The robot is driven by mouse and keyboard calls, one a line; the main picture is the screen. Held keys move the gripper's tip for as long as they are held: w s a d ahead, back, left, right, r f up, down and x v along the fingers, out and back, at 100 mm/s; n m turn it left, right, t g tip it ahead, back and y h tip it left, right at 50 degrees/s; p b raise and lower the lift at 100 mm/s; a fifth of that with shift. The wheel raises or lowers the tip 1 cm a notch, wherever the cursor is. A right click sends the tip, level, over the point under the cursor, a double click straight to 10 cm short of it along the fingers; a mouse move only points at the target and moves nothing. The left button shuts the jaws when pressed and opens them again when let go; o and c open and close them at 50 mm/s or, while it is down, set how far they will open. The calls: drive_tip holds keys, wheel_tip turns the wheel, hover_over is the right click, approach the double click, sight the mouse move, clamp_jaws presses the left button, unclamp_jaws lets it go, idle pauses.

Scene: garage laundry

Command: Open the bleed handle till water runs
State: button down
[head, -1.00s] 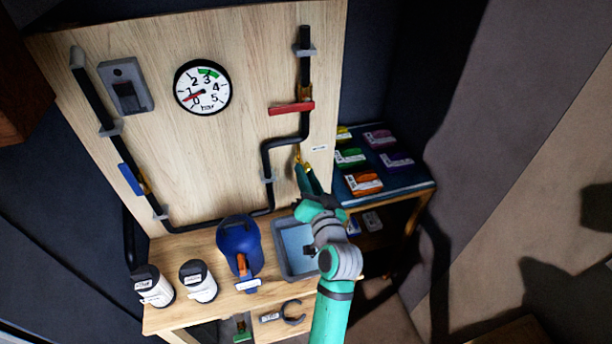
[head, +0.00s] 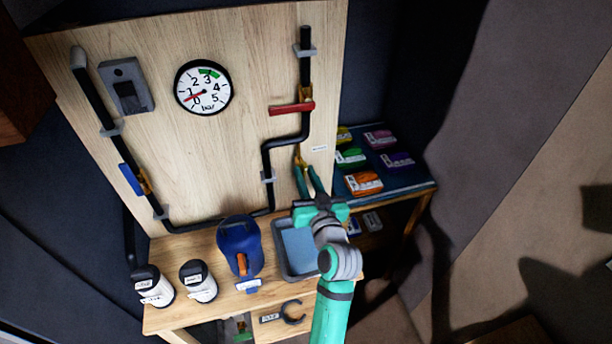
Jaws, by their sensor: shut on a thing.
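The small brass bleed valve (head: 298,154) sits on the wooden board beside the lower bend of the black pipe. Its handle is mostly hidden by my fingers. My gripper (head: 305,172) reaches up to it from below, its teal fingers shut on the bleed handle. No water is visible at the valve. A grey tray (head: 281,270) with a blue-grey inside stands on the bench below it, partly hidden by my arm. The round gauge (head: 203,87) has its red needle near the low end, between 0 and 1.
A red lever (head: 291,108) is on the pipe above the valve, and a blue lever (head: 130,179) on the left pipe. A shelf with coloured boxes (head: 364,182) is close on the right.

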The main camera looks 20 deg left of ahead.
idle(0.3)
drive_tip(key=shift+f, duration=0.1)
drive_tip(key=c, duration=1.8)
unclamp_jaws()
drive_tip(key=shift+c, duration=0.2)
drive_tip(key=v, duration=1.1)
